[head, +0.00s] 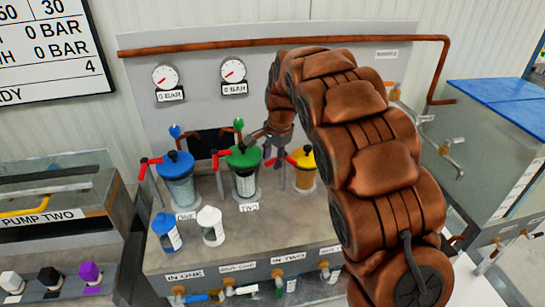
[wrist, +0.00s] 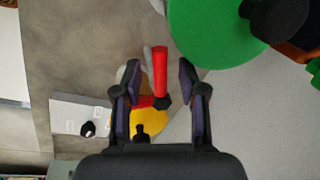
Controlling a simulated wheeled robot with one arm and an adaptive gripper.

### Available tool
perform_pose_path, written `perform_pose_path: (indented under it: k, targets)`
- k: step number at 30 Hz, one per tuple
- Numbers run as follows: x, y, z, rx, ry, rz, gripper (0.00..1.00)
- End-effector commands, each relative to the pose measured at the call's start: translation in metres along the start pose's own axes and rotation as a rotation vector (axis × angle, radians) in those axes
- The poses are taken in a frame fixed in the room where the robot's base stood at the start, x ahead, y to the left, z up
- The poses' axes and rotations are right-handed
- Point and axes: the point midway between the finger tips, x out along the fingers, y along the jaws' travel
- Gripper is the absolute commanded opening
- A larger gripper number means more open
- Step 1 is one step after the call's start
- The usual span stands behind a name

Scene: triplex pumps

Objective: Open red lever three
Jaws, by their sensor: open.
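The red lever by the yellow canister, which I take as lever three, shows in the wrist view (wrist: 160,68) between my fingers. Its handle points up in that picture, and a second red arm runs left from a dark hub. In the head view this lever (head: 287,159) sits between the green and yellow canisters. My gripper (wrist: 158,76) is open around the lever, with a gap visible on each side. In the head view my gripper (head: 271,152) is small and partly merged with the lever. The yellow lid (wrist: 176,122) shows below the lever.
The green lid (wrist: 205,30) is close at upper right in the wrist view. The blue canister (head: 177,180) and green canister (head: 244,172) stand left of the lever, each with a red lever beside it. Gauges (head: 233,70) and a copper pipe (head: 200,45) are on the panel behind.

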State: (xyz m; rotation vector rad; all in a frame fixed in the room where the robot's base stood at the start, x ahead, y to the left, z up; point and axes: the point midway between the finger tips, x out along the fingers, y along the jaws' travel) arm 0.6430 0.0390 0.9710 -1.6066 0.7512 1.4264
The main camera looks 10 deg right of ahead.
Motion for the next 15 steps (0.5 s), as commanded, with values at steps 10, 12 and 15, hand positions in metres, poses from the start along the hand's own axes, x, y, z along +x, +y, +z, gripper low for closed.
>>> perform_pose_path:
  k: [10,12,15]
  targets:
    - [-0.011,0.0,-0.001,0.0,0.001,-0.001,0.41]
    - [-0.021,-0.001,-0.001,0.001,0.002,-0.003,0.41]
    - [-0.039,0.0,-0.001,0.001,0.002,-0.003,0.41]
